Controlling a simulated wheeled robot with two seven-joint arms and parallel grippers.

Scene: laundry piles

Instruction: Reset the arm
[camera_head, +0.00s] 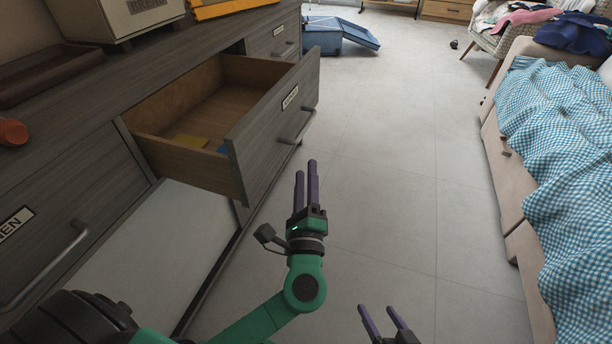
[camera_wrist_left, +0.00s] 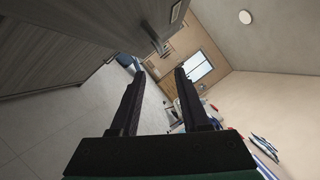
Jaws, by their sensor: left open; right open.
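My left gripper (camera_head: 306,185) is open and empty, in front of the pulled-out drawer in the head view. Its purple-grey fingers point away from me, above the grey floor. In the left wrist view its two dark fingers (camera_wrist_left: 157,98) stand apart with nothing between them. The rest of the right arm is out of view.
The open drawer (camera_head: 262,155) juts from the dark dresser (camera_head: 85,140) at left, with yellow and blue items inside. A sofa with a blue checked cloth (camera_head: 560,150) stands at right. The floor (camera_head: 400,150) between is mostly clear.

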